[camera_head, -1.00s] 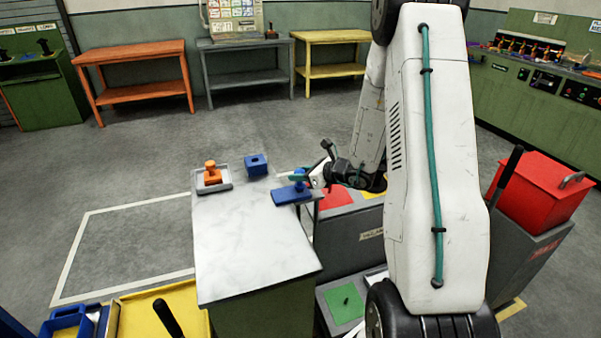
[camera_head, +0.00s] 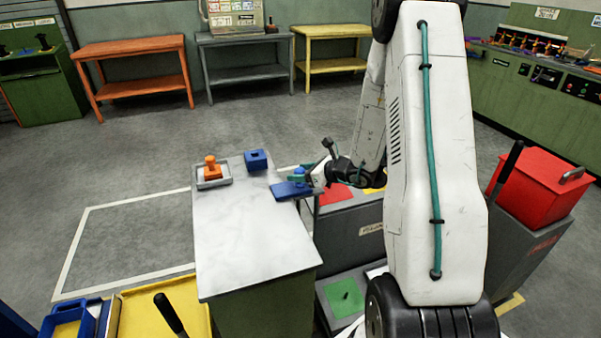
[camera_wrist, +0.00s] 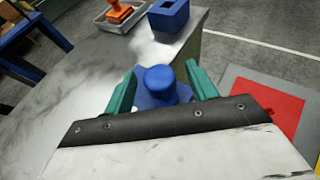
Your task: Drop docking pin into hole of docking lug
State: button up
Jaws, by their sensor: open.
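The docking pin (camera_wrist: 160,80), a blue round-headed piece, stands on a blue plate (camera_head: 291,192) at the table's right edge. The docking lug (camera_head: 257,160) is a blue block with a dark square hole on top, at the table's far edge. It also shows at the top of the wrist view (camera_wrist: 168,14). My gripper (camera_wrist: 161,88) is open, with one teal finger on each side of the pin's head. I cannot tell whether the fingers touch it. The pin's lower part is hidden.
An orange knobbed piece (camera_head: 210,167) sits in a grey tray (camera_head: 226,180) left of the lug. The rest of the light tabletop (camera_head: 245,235) is clear. A red box (camera_head: 540,188) stands at the right.

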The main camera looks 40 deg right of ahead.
jog(key=v, duration=0.7)
jog(key=shift+s, duration=0.15)
jog(key=shift+r, duration=0.1)
jog(key=s+a+r+n+g+y, duration=0.2)
jog(key=s+a+r+n+g, duration=0.3)
jog(key=a+n, duration=0.3)
jog(key=s+a+r+n+g+y, duration=0.2)
jog(key=s+a+n+g, duration=0.3)
jog(key=s+a+n, duration=0.25)
jog(key=s+a+r+n+h, duration=0.3)
jog(key=s+r+n+h, duration=0.1)
jog(key=s+r+n, duration=0.2)
jog(key=s+a+r+n+g+h, duration=0.1)
jog(key=s+a+r+n+h, duration=0.2)
jog(key=s+r+n+h, duration=0.2)
jog(key=s+r+n, duration=0.2)
jog(key=s+n, duration=0.2)
jog(key=n, duration=0.1)
jog(key=shift+s, duration=0.3)
jog(key=shift+a, duration=0.1)
